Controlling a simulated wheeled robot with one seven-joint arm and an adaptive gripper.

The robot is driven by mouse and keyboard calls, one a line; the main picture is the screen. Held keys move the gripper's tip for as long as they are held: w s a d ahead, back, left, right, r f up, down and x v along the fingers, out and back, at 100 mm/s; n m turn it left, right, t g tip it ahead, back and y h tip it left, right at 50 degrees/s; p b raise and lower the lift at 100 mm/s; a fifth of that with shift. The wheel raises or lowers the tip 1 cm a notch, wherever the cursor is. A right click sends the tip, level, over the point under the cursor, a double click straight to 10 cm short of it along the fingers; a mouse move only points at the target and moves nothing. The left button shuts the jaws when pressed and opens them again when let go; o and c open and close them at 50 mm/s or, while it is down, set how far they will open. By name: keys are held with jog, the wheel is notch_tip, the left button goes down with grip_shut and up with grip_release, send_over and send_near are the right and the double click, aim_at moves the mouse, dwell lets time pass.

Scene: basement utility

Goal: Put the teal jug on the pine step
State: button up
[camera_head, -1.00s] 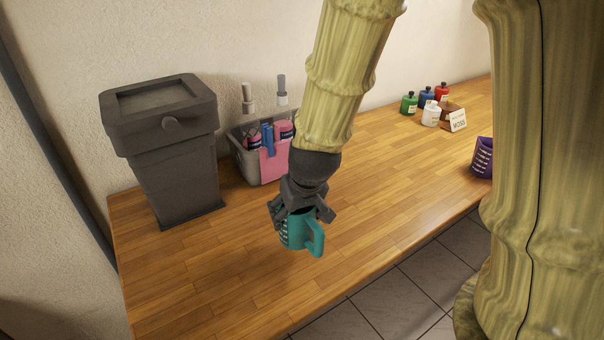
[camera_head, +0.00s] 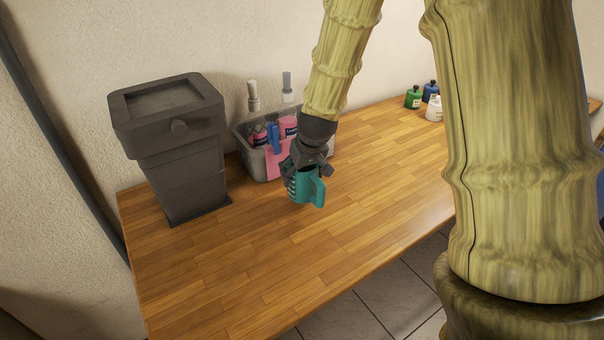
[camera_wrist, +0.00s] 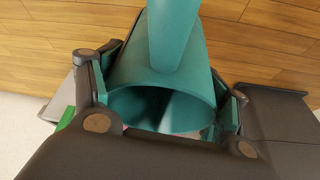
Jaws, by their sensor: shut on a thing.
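The teal jug (camera_head: 307,187) is in my gripper (camera_head: 308,168), above the wooden counter in the head view. Its handle points to the right and toward the front. White markings show on its left side. In the wrist view the teal jug (camera_wrist: 180,65) fills the middle, with its open rim facing the camera and the handle at the top. My gripper (camera_wrist: 165,115) has its two fingers closed on either side of the jug's wall. I cannot make out the pine step in any view.
The wooden counter (camera_head: 250,270) is clear at its front left. A dark lidded bin (camera_head: 180,150) stands at the back left. A grey caddy (camera_head: 258,160) with bottles and a pink cloth is just behind the jug. Several small bottles, including a green one (camera_head: 413,98), stand at the far right.

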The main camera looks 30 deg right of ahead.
jog(key=shift+w+d, duration=0.2)
jog(key=shift+w, duration=0.2)
jog(key=shift+w+d+p, duration=0.3)
notch_tip(320, 180, down, 3)
jog(key=shift+f+p, duration=0.2)
jog(key=shift+p, duration=0.45)
jog(key=shift+f, duration=0.1)
jog(key=shift+f, duration=0.1)
jog(key=o, duration=1.5)
jog(key=shift+c, duration=0.2)
jog(key=shift+o, duration=0.4)
